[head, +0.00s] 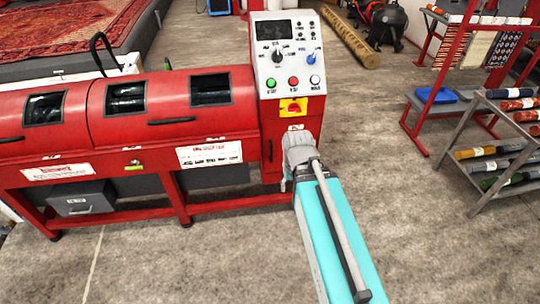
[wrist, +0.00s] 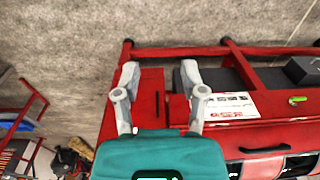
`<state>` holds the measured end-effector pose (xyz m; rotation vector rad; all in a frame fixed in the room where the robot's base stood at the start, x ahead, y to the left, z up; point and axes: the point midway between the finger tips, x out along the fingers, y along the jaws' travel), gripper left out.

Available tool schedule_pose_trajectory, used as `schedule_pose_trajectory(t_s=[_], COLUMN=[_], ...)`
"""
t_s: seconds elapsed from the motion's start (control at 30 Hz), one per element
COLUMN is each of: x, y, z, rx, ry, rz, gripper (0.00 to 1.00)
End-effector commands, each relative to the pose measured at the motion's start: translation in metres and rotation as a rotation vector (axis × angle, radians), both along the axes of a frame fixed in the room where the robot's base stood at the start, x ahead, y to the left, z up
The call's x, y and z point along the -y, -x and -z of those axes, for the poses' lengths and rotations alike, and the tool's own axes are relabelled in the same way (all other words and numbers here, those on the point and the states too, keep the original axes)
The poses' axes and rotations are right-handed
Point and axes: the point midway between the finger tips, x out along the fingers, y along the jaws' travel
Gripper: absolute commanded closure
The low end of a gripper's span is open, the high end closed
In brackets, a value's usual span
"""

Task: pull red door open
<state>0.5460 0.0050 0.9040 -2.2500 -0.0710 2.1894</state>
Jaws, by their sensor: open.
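The red door (wrist: 150,85) is a narrow panel at the end of the red machine, below the control box. Its slim dark upright handle (wrist: 157,108) shows between my fingers in the wrist view. In the head view the door (head: 264,165) is partly hidden by my gripper, and the handle (head: 271,150) shows just left of it. The door looks shut. My gripper (wrist: 158,75) is open and empty, its two grey fingers apart on either side of the handle in the picture. In the head view my gripper (head: 299,150) is in front of the door; I cannot tell any contact.
The control box (head: 288,55) with buttons and a yellow-backed red switch is above. A red drum cover (head: 150,95) with windows extends left. A grey drawer (head: 80,200) sits below it. A rack of rolls (head: 490,150) stands right. The floor between is clear.

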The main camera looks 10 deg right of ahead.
Motion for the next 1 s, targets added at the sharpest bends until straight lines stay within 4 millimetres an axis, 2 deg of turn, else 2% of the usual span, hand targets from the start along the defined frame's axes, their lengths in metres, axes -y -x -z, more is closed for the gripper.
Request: schedule_pose_trajectory(t_s=[0.03,0.17,0.5,1.0], x=[-0.002,-0.004,-0.033,-0.06], y=[-0.005,-0.019,-0.07,-0.145], z=[0.011,0.03,0.085,0.142], rx=[0.014,0.064,0.273,0.646], ry=[-0.015,-0.066,-0.235,-0.395], rz=[-0.014,-0.058,-0.211,-0.358], gripper=[0.46,0.46,0.46,0.46])
